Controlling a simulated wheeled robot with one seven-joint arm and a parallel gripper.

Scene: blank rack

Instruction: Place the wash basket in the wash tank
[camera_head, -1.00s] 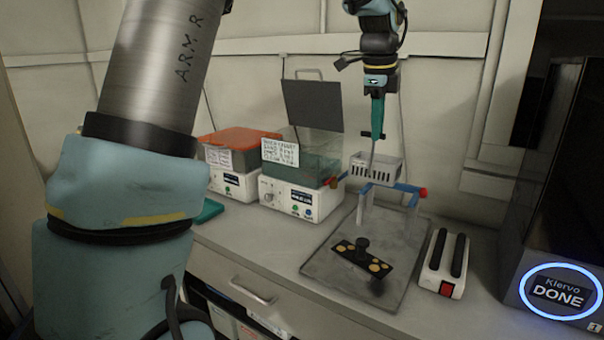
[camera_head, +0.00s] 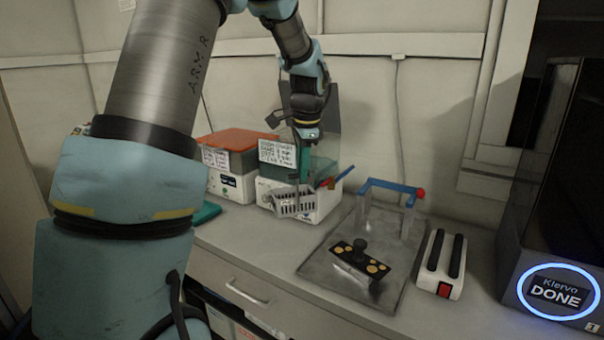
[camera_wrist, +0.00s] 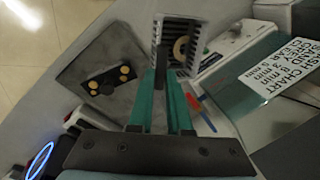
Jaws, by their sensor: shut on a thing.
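The wash basket (camera_head: 296,204) is a small pale slotted basket, hanging from my gripper (camera_head: 301,178) in front of the open wash tank. My gripper is shut on the basket's upright handle. In the wrist view, the teal fingers (camera_wrist: 163,108) point at the basket (camera_wrist: 180,28), and a tan ring-shaped part lies inside it. The wash tank (camera_head: 322,172) is a clear greenish box on a white base, with a chart label on its front and its dark lid raised behind. My gripper and the basket hide part of it. The basket appears outside the tank.
A second tank with an orange lid (camera_head: 228,138) stands to the left. Red and blue handled tools (camera_head: 336,180) stick out beside the wash tank. A blue-barred stand (camera_head: 390,186) rises on a grey plate at right, near a white two-slot device (camera_head: 441,264) and a dark machine reading DONE (camera_head: 560,200).

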